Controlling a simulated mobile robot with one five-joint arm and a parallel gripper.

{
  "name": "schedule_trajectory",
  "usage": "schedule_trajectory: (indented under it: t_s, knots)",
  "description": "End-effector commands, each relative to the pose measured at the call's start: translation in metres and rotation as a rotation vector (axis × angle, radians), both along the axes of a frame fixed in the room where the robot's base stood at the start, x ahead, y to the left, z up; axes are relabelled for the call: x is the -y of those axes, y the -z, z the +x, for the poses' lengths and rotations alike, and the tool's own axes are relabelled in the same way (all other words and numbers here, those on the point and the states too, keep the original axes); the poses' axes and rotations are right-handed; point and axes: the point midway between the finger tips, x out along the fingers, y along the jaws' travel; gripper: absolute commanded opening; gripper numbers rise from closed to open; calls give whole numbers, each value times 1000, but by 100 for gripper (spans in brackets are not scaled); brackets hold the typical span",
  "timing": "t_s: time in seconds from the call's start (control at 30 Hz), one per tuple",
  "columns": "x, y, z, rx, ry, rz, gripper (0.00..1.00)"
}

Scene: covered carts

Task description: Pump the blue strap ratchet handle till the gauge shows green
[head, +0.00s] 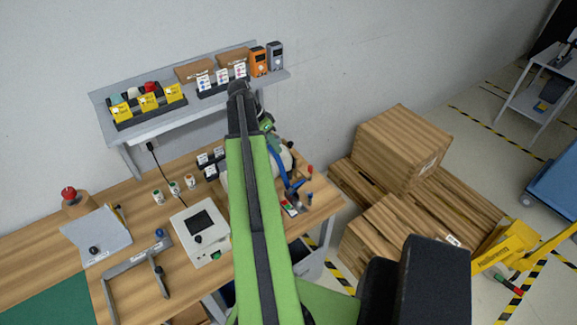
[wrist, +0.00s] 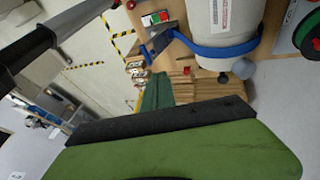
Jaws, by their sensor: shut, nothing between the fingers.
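The blue strap (wrist: 215,48) runs around a white drum (wrist: 228,22) on the bench; it also shows beside my arm in the head view (head: 279,165). The blue-grey ratchet handle (wrist: 160,42) juts from the strap's end, and shows right of my arm in the head view (head: 294,190). A small red-and-green panel, seemingly the gauge (wrist: 156,18), lies by the handle; its reading is too small to tell. My gripper (wrist: 88,18) shows as a dark and grey bar at upper left in the wrist view, shut and empty, apart from the handle. My arm hides much of the drum.
A grey shelf (head: 160,122) with bins and meters hangs above the bench. A white box with a dark screen (head: 200,232) and a grey clamp frame (head: 125,268) stand left of my arm. Wooden crates (head: 403,143) and a yellow pallet truck (head: 505,245) stand right.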

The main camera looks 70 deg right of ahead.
Motion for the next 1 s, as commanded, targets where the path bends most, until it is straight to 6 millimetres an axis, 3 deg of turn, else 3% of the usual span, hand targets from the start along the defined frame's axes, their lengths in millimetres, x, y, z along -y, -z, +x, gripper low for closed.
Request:
schedule_trajectory:
  t_s: [0.27,0.6,0.8,1.0]
  knots:
    - [1,34,-11,1,-2,0,0]
    - [7,102,-42,1,-3,1,0]
    - [-10,113,-65,1,-5,0,0]
    - [-11,113,-68,1,-5,0,0]
